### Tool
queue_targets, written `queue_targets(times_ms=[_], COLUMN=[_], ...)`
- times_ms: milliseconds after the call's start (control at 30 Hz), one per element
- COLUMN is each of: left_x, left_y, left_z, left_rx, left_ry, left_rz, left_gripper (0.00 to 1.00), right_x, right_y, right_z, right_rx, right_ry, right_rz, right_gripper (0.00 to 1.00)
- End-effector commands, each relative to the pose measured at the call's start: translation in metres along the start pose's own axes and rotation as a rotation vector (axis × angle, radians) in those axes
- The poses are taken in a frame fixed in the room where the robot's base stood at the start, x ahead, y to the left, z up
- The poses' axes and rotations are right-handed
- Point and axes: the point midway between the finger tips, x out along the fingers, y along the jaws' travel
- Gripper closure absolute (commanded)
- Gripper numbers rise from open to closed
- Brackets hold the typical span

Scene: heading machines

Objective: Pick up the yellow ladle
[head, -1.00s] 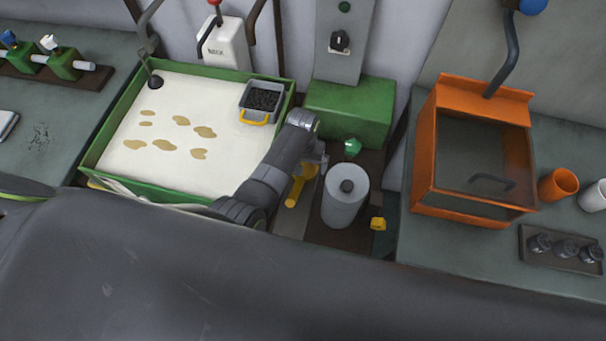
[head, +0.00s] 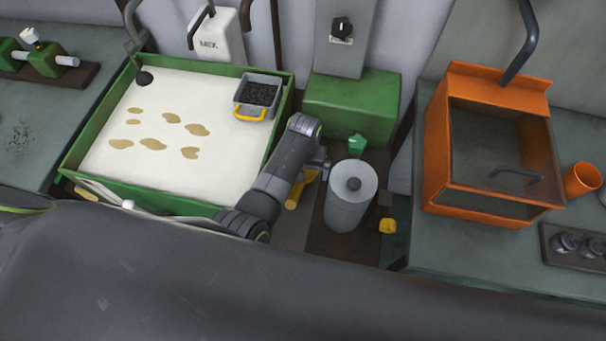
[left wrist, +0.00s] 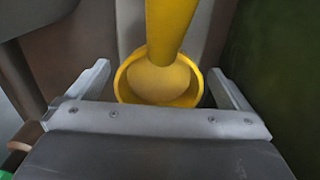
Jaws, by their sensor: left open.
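The yellow ladle (head: 301,190) is partly hidden behind my left arm in the head view, in the narrow gap between the green tray table and the grey cylinder. In the left wrist view its round bowl (left wrist: 160,83) and thick handle (left wrist: 168,25) lie between the fingers. My left gripper (left wrist: 158,70) is open, one finger on each side of the ladle; I cannot tell whether either touches it. In the head view the left gripper (head: 318,166) is mostly hidden beside the ladle. My right gripper is not in view.
A grey cylinder (head: 348,212) stands close to the right of my left gripper. The green-rimmed tray table (head: 108,121) is at left, with a grey bin (head: 246,110) on it. A green box (head: 350,106) stands behind. An orange cabinet (head: 437,150) is at right.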

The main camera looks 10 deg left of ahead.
Motion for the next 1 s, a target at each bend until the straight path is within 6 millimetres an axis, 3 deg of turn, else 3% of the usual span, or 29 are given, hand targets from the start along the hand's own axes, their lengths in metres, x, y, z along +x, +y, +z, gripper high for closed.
queue_targets(times_ms=[200,533,1000], left_x=[-0.0008,-0.0007,-0.0093], left_y=[0.0003,0.0002,-0.0003], left_z=[0.0,-0.0001,-0.0011], left_rx=[0.0,0.0,0.0], left_ry=[0.0,0.001,0.001], left_rz=[0.0,0.0,0.001], left_gripper=[0.01,0.44,0.46], right_x=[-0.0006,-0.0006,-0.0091], right_y=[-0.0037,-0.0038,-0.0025], right_z=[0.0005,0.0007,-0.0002], right_rx=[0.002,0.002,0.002], right_ry=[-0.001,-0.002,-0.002], right_rz=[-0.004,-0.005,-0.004], right_gripper=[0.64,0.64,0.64])
